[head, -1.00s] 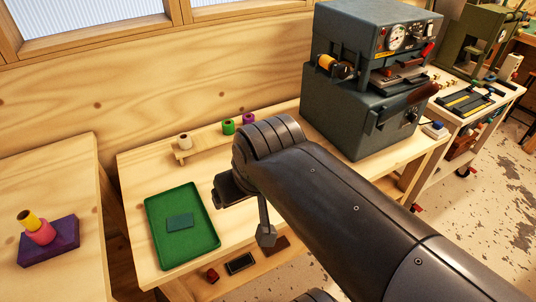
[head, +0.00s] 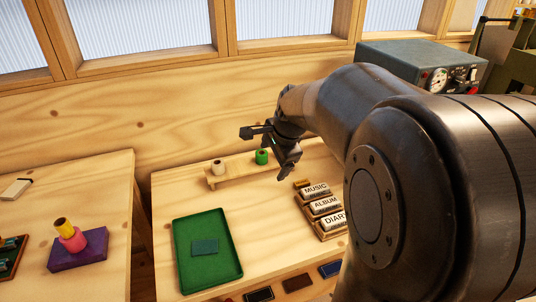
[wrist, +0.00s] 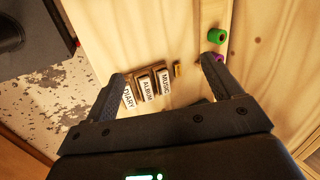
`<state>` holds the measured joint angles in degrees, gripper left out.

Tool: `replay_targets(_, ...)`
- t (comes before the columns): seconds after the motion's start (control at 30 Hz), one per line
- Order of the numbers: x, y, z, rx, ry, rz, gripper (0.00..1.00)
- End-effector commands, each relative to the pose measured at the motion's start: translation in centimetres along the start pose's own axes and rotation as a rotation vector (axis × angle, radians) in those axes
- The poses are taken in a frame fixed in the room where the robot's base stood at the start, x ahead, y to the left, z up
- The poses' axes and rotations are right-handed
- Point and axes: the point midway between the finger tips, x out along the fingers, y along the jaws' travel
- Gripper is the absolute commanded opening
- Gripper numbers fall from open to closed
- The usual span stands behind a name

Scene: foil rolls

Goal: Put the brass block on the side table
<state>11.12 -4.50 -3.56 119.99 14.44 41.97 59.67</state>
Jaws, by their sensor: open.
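A small brass-coloured block (head: 302,183) lies on the workbench just behind the block marked MUSIC. It also shows in the wrist view (wrist: 178,70), between my fingertips in the picture but well beyond them. My gripper (head: 267,152) is open and empty, held above the bench near the back rack. In the wrist view my open gripper (wrist: 163,70) points down at the bench. A separate wooden table (head: 112,190), which looks like the side table, stands at the left, across a gap from the bench.
Label blocks MUSIC (head: 316,190), ALBUM (head: 325,204) and DIARY (head: 335,220) sit right of a green tray (head: 180,255). A rack (head: 235,176) holds foil rolls at the back. A purple block (head: 80,250) with stacked rolls occupies the left table; bare wood lies behind it.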

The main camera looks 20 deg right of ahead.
Motion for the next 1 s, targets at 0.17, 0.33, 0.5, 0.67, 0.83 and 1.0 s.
replay_targets(0.17,5.0,-2.6,-4.8,0.367,0.004,0.012,0.84)
replay_targets(0.33,10.1,-4.1,-9.7,0.721,0.018,0.015,0.84)
replay_targets(0.5,15.7,-4.4,-14.7,1.071,0.039,0.014,0.84)
replay_targets(0.67,20.8,-3.7,-19.2,1.375,0.064,0.006,0.84)
replay_targets(0.83,24.4,-2.7,-22.3,1.592,0.082,-0.006,0.84)
replay_targets(1.0,26.0,-2.3,-23.5,1.673,0.09,-0.012,0.84)
